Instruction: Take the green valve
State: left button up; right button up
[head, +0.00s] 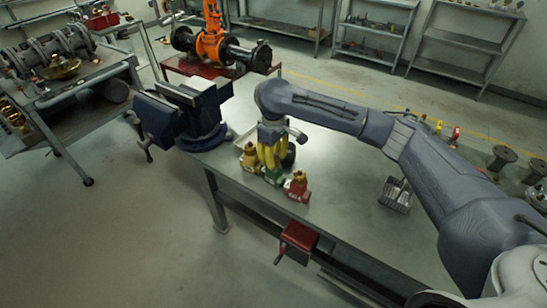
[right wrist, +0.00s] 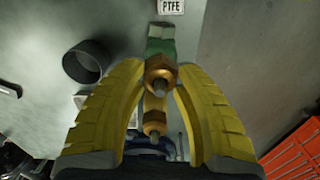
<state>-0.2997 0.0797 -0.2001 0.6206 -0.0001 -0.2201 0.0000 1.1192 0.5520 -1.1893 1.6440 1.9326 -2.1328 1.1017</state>
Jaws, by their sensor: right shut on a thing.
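The green valve (head: 273,177) stands near the front edge of the grey workbench in the head view. My right gripper (head: 271,158) reaches down over it with yellow fingers. In the right wrist view the valve's green body (right wrist: 161,45) and brass fittings (right wrist: 159,70) lie between the two yellow fingers (right wrist: 160,82). The fingers are shut on the brass upper part. I cannot tell whether the valve is off the bench. A red valve (head: 297,188) stands just to its right and a yellow valve (head: 250,158) to its left, both close by. My left gripper is not in view.
A dark blue vise (head: 190,115) stands at the bench's left end. A grey slotted part (head: 397,194) lies to the right.

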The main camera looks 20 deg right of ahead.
grip_shut()
